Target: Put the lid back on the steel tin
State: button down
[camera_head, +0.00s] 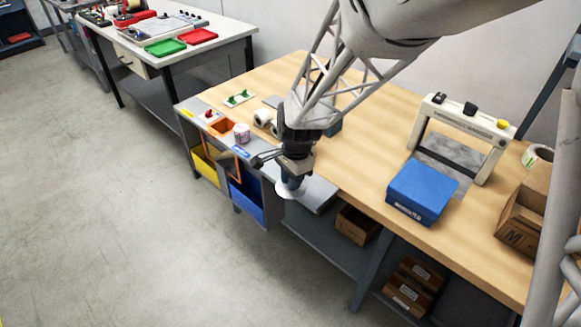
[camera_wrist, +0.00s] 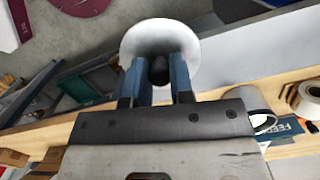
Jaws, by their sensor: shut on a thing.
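My gripper (camera_head: 289,182) is shut on the dark knob (camera_wrist: 158,72) of a pale round lid. The lid (camera_wrist: 133,40) shows as a whitish disc beyond the blue fingertips in the wrist view. In the head view the lid (camera_head: 287,192) hangs below the fingers, over the grey ledge at the bench's front edge. A grey open-topped cylinder, which looks like the steel tin (camera_wrist: 240,100), stands right of the fingers in the wrist view, partly hidden by the gripper body. I cannot make it out in the head view, where my arm covers part of the bench.
A pink-white jar (camera_head: 241,133) and an orange bin (camera_head: 222,130) are left of my gripper. White rolls (camera_head: 262,118) lie beside my arm. A blue box (camera_head: 421,192) stands before a white-framed machine (camera_head: 466,125) at right. Bench surface between gripper and box is clear.

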dwell(0.3)
jog(key=w+d+r, duration=0.2)
jog(key=w+r, duration=0.2)
jog(key=w, duration=0.6)
jog(key=w+d+r, duration=0.3)
jog(key=w+r, duration=0.1)
jog(key=w, duration=0.6)
jog(key=shift+r, duration=0.3)
jog(key=shift+d+f, duration=0.1)
jog(key=shift+f, duration=0.1)
notch_tip(320, 180, down, 6)
jog(key=shift+f, duration=0.2)
dwell(2.3)
